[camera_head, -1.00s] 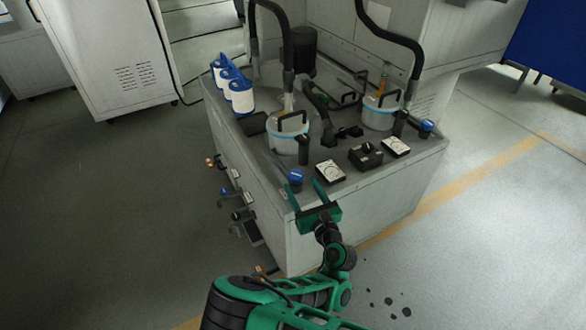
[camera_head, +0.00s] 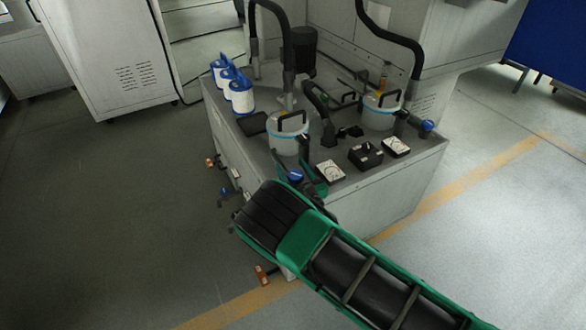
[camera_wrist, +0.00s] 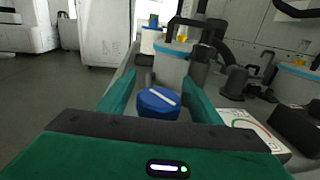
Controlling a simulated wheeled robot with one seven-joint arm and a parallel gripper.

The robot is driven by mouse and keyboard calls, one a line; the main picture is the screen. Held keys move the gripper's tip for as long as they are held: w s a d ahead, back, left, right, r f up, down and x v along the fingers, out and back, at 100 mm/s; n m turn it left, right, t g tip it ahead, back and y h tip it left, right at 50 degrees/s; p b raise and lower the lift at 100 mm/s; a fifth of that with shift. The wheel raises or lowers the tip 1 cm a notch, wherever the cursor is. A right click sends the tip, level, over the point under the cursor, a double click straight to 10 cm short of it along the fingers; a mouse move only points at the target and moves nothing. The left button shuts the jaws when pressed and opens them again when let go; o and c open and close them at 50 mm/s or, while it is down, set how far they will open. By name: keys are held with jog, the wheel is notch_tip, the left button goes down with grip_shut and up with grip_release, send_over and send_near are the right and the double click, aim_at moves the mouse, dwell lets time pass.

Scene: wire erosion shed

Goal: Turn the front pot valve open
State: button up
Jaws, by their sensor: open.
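The front pot valve has a blue round knob (camera_head: 296,175) at the front left corner of the bench top, near the front pot (camera_head: 288,145). In the wrist view the knob (camera_wrist: 158,103) shows a white line running slantwise across its top. My gripper (camera_head: 299,174) is open, with its green fingers on either side of the knob. In the wrist view the fingers (camera_wrist: 160,90) flank it with small gaps showing; I cannot tell whether either touches it. My arm hides part of the bench's front corner.
A second pot (camera_head: 380,113) and another blue knob (camera_head: 427,126) are at the bench's right. A white-faced dial (camera_head: 330,171) and a black box (camera_head: 365,155) sit right of my gripper. Blue-white bottles (camera_head: 241,97) stand at the left rear. Black hoses arch above.

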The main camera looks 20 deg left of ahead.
jog(key=shift+w+a, duration=0.15)
jog(key=shift+a, duration=0.05)
jog(key=shift+c, duration=0.3)
jog(key=c, duration=1)
jog(key=shift+y, duration=0.3)
jog(key=n+g+y, duration=0.1)
jog(key=g, duration=0.1)
jog(key=n+g+y, duration=0.1)
jog(key=n+g, duration=0.1)
jog(key=n+g+y, duration=0.1)
jog(key=shift+s+a+n+g+y, duration=0.3)
jog(key=shift+s+a+g+y, duration=0.05)
jog(key=shift+s+g+y, duration=0.05)
jog(key=n+g, duration=0.1)
jog(key=s+n+g+y, duration=0.1)
jog(key=g, duration=0.1)
jog(key=n+g, duration=0.1)
jog(key=g, duration=0.1)
jog(key=shift+s+a+n, duration=0.2)
jog(key=shift+s+n, duration=0.05)
jog(key=shift+n, duration=0.05)
jog(key=shift+s+f+n+g+y, duration=0.15)
jog(key=shift+n+g, duration=0.3)
jog(key=shift+g, duration=0.35)
jog(key=shift+s+r+n+g+y, duration=0.15)
jog(key=shift+n+g, duration=0.3)
jog(key=shift+g, duration=0.35)
jog(key=shift+s+d+f+n+g, duration=0.1)
jog(key=shift+n+g, duration=0.2)
jog(key=shift+g, duration=0.2)
